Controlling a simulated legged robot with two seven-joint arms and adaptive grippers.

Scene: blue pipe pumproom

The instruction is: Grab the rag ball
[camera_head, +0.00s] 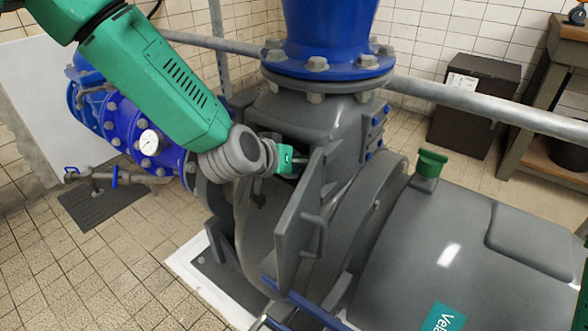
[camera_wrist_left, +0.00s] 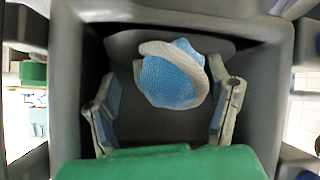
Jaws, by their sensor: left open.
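The rag ball (camera_wrist_left: 174,78), light blue with a pale grey-white band, lies inside a dark grey hollow in the left wrist view. My left gripper (camera_wrist_left: 164,88) is open, with one finger on each side of the ball's near part. Gaps show between both fingers and the ball. In the head view my left arm comes in from the upper left, and its green wrist (camera_head: 284,158) is at the opening of the grey pump housing (camera_head: 262,225). The fingers and the ball are hidden there. My right gripper is not in view.
An open grey hatch door (camera_head: 300,220) stands just right of my left wrist. The opening's walls (camera_wrist_left: 66,90) surround the gripper closely. A blue pipe (camera_head: 328,30) rises above, and a grey rail (camera_head: 480,105) crosses behind. Tiled floor (camera_head: 100,265) is free at the left.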

